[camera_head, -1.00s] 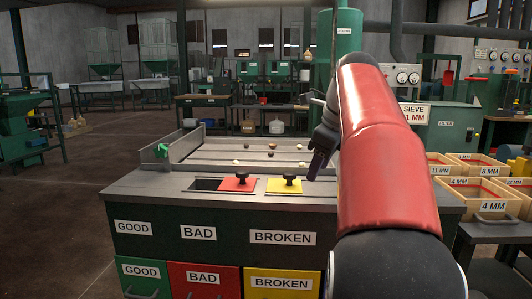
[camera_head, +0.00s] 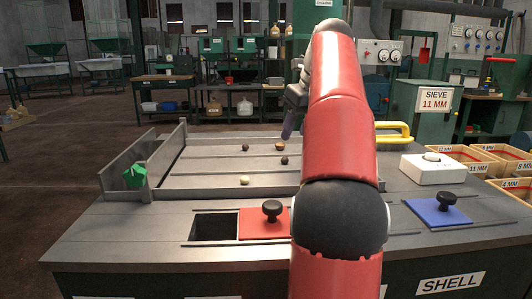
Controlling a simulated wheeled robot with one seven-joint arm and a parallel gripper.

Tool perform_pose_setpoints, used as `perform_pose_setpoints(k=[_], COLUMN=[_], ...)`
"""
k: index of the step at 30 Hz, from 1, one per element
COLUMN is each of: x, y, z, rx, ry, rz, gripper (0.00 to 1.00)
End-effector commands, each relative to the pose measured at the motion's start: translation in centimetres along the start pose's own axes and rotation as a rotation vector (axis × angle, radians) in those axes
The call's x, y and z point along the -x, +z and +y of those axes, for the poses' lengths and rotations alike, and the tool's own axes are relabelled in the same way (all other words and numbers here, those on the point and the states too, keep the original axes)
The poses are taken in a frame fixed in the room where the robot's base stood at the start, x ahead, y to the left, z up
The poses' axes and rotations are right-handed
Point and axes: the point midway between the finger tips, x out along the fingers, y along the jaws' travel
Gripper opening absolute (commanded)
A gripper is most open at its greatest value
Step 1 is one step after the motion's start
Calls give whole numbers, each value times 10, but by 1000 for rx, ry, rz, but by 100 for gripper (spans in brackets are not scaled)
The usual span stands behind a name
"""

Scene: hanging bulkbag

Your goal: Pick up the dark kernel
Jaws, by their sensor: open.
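Several small kernels lie in the grey tray (camera_head: 200,168) on the bench. One dark kernel (camera_head: 245,147) is near the back, and another dark kernel (camera_head: 284,160) lies to its right and nearer. A lighter brown kernel (camera_head: 280,146) sits just behind the second one. A pale kernel (camera_head: 244,180) lies toward the front of the tray. My gripper (camera_head: 288,128) is open, its purple finger pointing down above the back right part of the tray, apart from the kernels as far as I can see. My red arm hides part of the gripper and the tray's right side.
A square opening (camera_head: 214,226) is at the bench front, beside a red lid (camera_head: 265,223) with a black knob. A blue lid (camera_head: 437,211), a white box (camera_head: 433,168) and a yellow handle (camera_head: 394,132) are right of my arm. A green piece (camera_head: 134,175) is at the tray's left wall.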

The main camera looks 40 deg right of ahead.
Motion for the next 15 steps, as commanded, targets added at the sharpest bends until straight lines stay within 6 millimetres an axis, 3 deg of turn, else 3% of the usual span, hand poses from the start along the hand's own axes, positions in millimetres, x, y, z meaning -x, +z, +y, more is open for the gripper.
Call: perform_pose_setpoints(k=[15], x=[-47], y=[-6], z=[0], rx=[-1], ry=[2], rz=[2], gripper=[44])
